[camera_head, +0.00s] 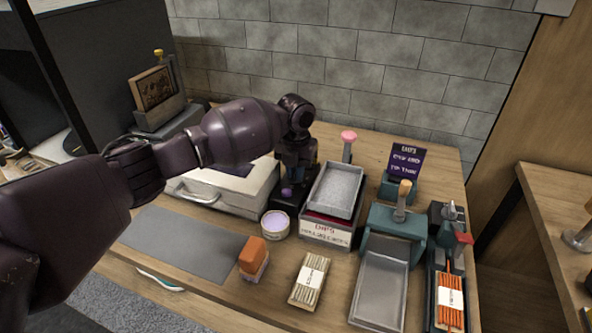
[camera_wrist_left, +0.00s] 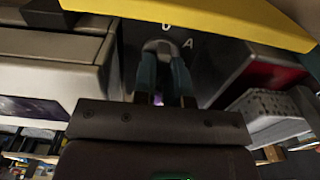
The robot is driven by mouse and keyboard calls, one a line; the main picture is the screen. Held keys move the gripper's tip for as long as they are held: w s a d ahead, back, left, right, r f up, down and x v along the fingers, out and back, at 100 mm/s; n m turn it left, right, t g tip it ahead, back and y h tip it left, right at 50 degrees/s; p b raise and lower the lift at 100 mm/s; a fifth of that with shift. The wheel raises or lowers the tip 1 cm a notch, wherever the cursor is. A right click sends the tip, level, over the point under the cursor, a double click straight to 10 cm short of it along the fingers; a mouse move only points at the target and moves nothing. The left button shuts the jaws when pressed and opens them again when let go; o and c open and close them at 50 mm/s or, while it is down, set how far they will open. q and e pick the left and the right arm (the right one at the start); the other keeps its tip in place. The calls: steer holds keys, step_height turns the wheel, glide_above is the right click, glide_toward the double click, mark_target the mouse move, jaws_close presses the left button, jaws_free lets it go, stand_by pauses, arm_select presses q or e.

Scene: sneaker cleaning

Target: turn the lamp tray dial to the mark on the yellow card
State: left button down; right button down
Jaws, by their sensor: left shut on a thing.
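My left gripper (camera_head: 291,176) reaches down over the dark lamp tray (camera_head: 288,210), between a pale case and a grey bin. In the left wrist view the two teal fingers of my left gripper (camera_wrist_left: 162,66) are closed on the rounded grey dial (camera_wrist_left: 158,46). The dial sits on the dark panel of the lamp tray (camera_wrist_left: 204,60), where letters like "D" and "A" show beside it. A yellow band (camera_wrist_left: 235,14), perhaps the yellow card, crosses the top of that view; no mark on it can be read. My right gripper is not in view.
The pale case (camera_head: 228,190) stands close on the left, and the grey bin (camera_head: 336,187) close on the right. A lilac tub (camera_head: 275,224) stands in front. A teal dispenser with a metal tray (camera_head: 381,285) is farther right. A grey mat (camera_head: 182,241) lies clear.

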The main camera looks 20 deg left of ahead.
arm_select(q)
steer(key=c, duration=1.2)
jaws_free()
steer(key=shift+o, duration=0.2)
steer(key=shift+r, duration=0.65)
step_height(320, 180, up, 10)
steer(key=p, duration=0.1)
steer(key=shift+f, duration=0.2)
